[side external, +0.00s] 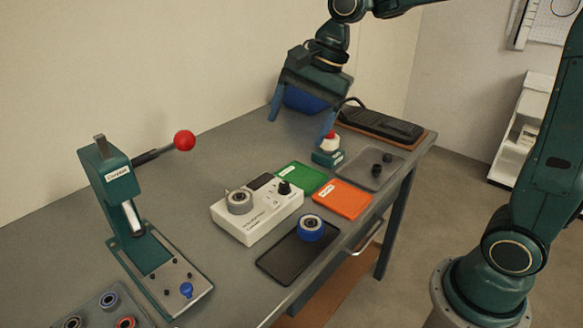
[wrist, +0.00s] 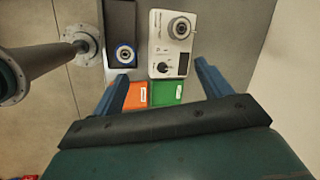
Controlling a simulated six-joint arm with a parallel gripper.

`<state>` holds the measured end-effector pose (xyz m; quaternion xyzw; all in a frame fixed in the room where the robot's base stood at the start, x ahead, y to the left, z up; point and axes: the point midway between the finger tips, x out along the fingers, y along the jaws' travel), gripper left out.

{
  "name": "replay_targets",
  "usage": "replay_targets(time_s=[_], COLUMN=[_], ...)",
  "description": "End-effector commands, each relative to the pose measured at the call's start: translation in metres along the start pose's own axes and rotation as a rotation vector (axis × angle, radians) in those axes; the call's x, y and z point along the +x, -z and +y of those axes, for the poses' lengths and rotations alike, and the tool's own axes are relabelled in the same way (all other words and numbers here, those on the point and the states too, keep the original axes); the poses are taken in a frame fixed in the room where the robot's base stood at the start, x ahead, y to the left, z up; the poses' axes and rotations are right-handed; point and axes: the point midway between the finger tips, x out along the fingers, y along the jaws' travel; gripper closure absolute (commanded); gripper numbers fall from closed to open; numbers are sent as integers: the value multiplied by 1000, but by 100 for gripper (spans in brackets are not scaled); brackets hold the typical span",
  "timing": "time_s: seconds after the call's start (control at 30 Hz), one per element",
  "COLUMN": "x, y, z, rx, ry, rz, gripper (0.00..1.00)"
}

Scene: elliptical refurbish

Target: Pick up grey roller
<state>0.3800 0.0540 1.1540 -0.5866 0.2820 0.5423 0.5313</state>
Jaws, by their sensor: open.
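The grey roller (side external: 239,201) sits on top of the white device (side external: 254,226) at its left end, beside a black knob. In the wrist view the grey roller (wrist: 181,28) is near the top, on the same white device (wrist: 160,48). My gripper (side external: 299,126) is open and empty, high above the back of the table, to the right of and behind the roller. In the wrist view my gripper's fingers (wrist: 161,72) are wide apart, and the roller lies beyond their tips.
A blue roller (side external: 310,228) sits on a dark tray (side external: 283,266) in front of the device. Green (side external: 300,178) and orange (side external: 343,199) mats lie to the right. A lever press (side external: 120,208) stands at left.

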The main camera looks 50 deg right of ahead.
Motion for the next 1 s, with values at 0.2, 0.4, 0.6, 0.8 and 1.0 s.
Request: replay_targets(time_s=[0.2, 0.4, 0.6, 0.8, 1.0], x=[31, 59, 77, 82, 86], y=[11, 20, 26, 27, 26], z=[-31, -53, -64, -67, -66], rx=[263, 490, 633, 671, 670], ry=[-45, -93, -126, -136, -137], rz=[-58, -99, -119, -124, -124], gripper=[23, 23, 23, 23, 23])
